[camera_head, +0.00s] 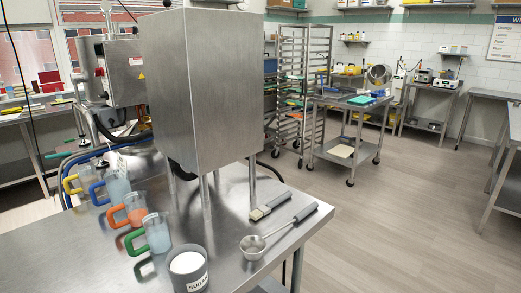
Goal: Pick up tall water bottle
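I cannot make out a tall water bottle clearly in the head view. Clear measuring cups stand in a row on the near steel table (225,225). Their handles are green (134,243), orange (117,216), blue (96,193) and yellow (71,185). Small bottle-like items (355,36) on the back wall shelf are too small to identify. Neither of my grippers is in view.
A big steel machine box (207,95) stands on the near table. A sugar canister (190,276), a ladle (254,244) and a brush (269,208) lie around its front. A loaded cart (345,150) and racks (293,90) stand behind. The floor (420,205) at right is clear.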

